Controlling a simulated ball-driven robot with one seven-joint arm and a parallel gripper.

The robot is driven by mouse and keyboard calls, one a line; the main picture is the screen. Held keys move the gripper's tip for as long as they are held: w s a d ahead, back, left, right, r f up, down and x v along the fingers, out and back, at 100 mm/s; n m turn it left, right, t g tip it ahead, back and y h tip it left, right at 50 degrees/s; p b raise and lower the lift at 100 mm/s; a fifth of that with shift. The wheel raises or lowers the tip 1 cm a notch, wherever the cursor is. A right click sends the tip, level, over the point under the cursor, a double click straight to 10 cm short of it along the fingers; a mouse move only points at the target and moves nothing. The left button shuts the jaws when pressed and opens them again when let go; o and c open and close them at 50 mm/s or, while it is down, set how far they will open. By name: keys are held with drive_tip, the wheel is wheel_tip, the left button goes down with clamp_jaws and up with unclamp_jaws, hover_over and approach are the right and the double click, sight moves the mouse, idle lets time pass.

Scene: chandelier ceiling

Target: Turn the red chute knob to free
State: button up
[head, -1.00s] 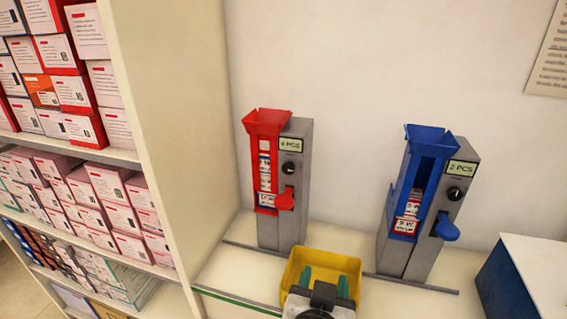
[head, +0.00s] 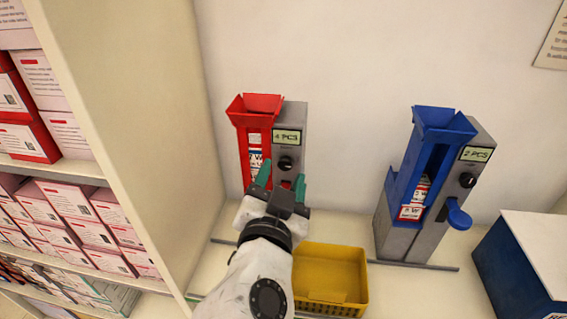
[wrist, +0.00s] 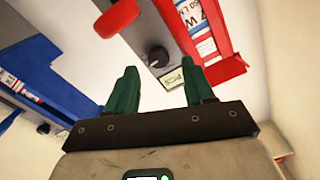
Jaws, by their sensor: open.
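The red chute (head: 254,120) stands at the left on the counter, joined to a grey housing with a "4 PCS" label (head: 287,137). Its round black knob (head: 285,163) sits below the label. In the wrist view the scene looks upside down, and the knob (wrist: 158,57) shows just beyond the fingertips. I cannot read its setting. The red lever (wrist: 117,18) shows there too; in the head view my gripper mostly hides it. My gripper (head: 281,179) is open and empty in front of the housing, its green fingers (wrist: 162,76) apart. I see no contact with the knob.
A blue chute (head: 425,150) with its own black knob (head: 467,180) and blue lever (head: 458,215) stands to the right. An empty yellow bin (head: 330,265) sits below my gripper. Shelves of boxes (head: 60,210) fill the left side. A blue-and-white box (head: 520,260) stands far right.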

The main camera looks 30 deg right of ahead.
sight(286, 163)
drive_tip(key=shift+x, duration=1.45)
clamp_jaws()
